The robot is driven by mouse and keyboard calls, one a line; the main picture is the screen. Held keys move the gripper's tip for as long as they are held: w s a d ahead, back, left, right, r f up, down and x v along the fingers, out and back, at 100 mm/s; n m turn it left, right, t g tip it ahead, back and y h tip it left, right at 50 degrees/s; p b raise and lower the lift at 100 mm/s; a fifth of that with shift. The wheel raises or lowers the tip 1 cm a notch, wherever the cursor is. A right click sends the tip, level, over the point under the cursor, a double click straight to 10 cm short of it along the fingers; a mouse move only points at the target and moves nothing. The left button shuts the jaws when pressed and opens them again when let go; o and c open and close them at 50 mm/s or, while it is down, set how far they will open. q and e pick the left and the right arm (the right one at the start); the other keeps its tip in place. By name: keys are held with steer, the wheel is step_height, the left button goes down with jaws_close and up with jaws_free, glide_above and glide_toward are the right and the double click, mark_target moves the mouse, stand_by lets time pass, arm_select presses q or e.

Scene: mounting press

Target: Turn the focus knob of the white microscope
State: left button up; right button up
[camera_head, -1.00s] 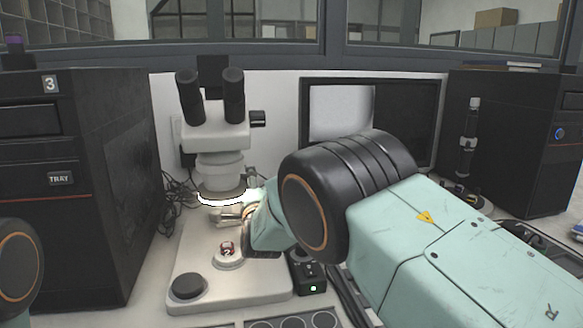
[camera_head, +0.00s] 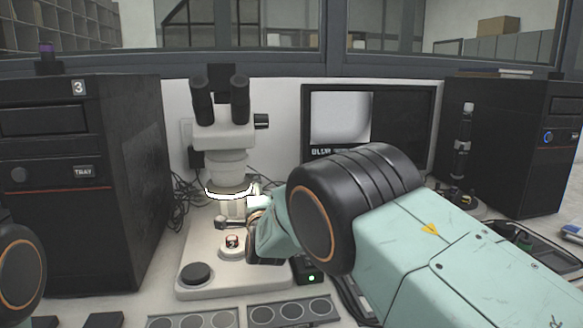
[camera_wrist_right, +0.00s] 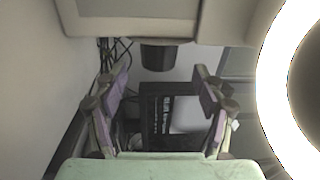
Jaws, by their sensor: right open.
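The white microscope (camera_head: 225,172) stands upright on its pale base, with black eyepieces and a glowing ring light (camera_head: 222,195). A black knob (camera_head: 262,121) sticks out from the right side of its head. In the right wrist view, a dark knob (camera_wrist_right: 160,57) juts down from a pale housing, seen between and beyond my fingertips, apart from them. My right gripper (camera_wrist_right: 158,82) is open and empty. My left gripper is out of view.
A monitor (camera_head: 408,125) behind shows a blurred picture with text. Black cabinets stand left (camera_head: 80,200) and right (camera_head: 510,150). A small black box (camera_head: 312,270) with a green light sits right of the base. Cables hang behind.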

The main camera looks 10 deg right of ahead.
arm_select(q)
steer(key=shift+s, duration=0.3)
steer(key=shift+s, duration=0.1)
